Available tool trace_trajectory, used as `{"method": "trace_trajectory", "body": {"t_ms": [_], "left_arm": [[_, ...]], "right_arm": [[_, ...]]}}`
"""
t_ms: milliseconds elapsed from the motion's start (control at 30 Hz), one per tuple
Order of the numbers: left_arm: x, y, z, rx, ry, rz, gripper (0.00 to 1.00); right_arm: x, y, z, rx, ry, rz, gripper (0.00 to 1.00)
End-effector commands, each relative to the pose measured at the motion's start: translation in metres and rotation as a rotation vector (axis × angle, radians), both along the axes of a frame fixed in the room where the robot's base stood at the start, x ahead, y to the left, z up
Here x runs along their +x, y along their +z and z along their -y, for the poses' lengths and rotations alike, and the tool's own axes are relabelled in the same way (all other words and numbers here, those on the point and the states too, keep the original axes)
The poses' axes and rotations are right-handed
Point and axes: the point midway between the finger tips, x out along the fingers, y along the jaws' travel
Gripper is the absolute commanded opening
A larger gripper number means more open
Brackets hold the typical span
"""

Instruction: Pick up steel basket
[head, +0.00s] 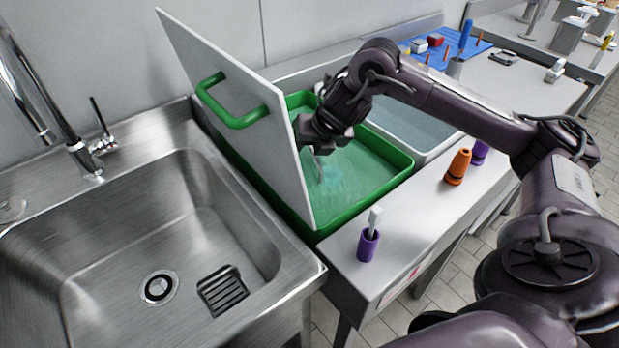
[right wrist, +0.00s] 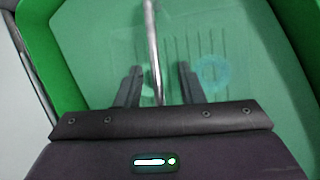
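My right gripper (head: 325,145) reaches down into the green tub (head: 345,208), close to the raised white lid. In the right wrist view its two fingers (right wrist: 160,72) are apart, with a thin steel rod (right wrist: 152,45) between them. The rod looks like the steel basket's handle; a small piece of it shows below the gripper in the head view (head: 320,168). A gap shows between each finger and the rod. Several faint dark lines and a pale blue ring show in the green tub; the basket's body cannot be made out clearly. My left gripper is out of view.
The white lid (head: 235,110) with a green handle (head: 235,105) stands tilted at the tub's left. A steel sink (head: 110,240) lies left of it. A grey tub (head: 415,130) is to the right. A purple holder (head: 368,245) and orange cone grip (head: 457,168) stand in front.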

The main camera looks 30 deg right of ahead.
Motion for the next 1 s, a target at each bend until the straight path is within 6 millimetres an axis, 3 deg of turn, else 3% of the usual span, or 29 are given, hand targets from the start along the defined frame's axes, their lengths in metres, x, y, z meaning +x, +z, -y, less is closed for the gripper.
{"method": "trace_trajectory", "body": {"t_ms": [67,333,1000], "left_arm": [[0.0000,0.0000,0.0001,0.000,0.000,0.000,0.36],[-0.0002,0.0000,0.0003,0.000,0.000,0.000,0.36],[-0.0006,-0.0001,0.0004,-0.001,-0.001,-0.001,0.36]], "right_arm": [[0.0000,0.0000,-0.0001,0.000,0.000,0.000,0.35],[0.0000,-0.0001,0.0000,0.000,0.000,0.000,0.01],[-0.0005,-0.0008,0.0002,0.000,-0.001,-0.003,0.00]]}}
